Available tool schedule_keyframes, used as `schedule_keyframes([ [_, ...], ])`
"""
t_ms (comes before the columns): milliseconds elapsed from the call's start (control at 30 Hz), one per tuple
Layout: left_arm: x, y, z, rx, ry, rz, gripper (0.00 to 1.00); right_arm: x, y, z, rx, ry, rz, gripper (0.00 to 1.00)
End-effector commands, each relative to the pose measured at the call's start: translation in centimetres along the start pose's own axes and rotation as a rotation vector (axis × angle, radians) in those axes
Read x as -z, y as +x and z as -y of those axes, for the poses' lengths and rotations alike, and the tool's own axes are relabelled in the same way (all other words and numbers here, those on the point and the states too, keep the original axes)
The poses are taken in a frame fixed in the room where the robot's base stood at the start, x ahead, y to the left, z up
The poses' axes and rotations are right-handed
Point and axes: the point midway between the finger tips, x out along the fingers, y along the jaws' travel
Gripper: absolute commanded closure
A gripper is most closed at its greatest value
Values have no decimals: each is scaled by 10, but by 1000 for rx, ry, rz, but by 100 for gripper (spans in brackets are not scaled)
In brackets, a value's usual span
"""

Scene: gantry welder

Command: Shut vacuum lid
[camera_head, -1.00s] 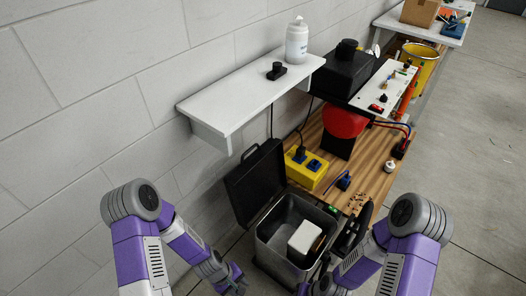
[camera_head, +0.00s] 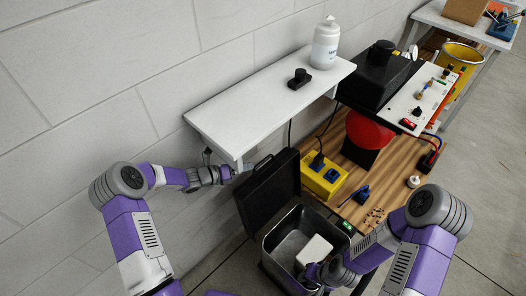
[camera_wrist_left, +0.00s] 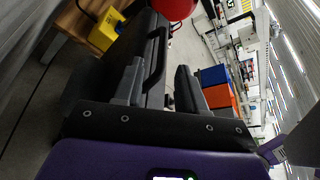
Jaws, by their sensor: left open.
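The black vacuum lid (camera_head: 268,190) stands open, tilted up at the wall side of a grey metal bin (camera_head: 275,240). A white block (camera_head: 314,250) sits inside the bin. My left gripper (camera_head: 241,169) is at the lid's upper left corner, beside its handle. In the left wrist view, the lid (camera_wrist_left: 145,28) and its black loop handle (camera_wrist_left: 157,58) show close to the open fingers (camera_wrist_left: 160,85). I cannot tell whether they touch. My right gripper (camera_head: 316,272) is low at the bin's right side, by the white block; its fingers are too unclear to read.
A white shelf (camera_head: 265,105) hangs just above the lid and left gripper, holding a white bottle (camera_head: 326,45) and a black knob (camera_head: 299,79). A wooden bench (camera_head: 385,175) with a yellow socket box (camera_head: 324,178) adjoins the bin. The block wall is close behind.

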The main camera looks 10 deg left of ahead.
Motion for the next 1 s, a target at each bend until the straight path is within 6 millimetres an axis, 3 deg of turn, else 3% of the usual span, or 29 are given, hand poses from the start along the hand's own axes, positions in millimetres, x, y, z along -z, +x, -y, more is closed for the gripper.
schedule_keyframes([
  [500,2,69,0,1,4,-4,60,0,14,-6,0,1,1,71],
  [867,1,74,0,0,3,-3,60,0,15,-6,0,0,1,71],
  [1000,1,74,0,0,3,-3,81,0,15,-6,0,0,1,71],
])
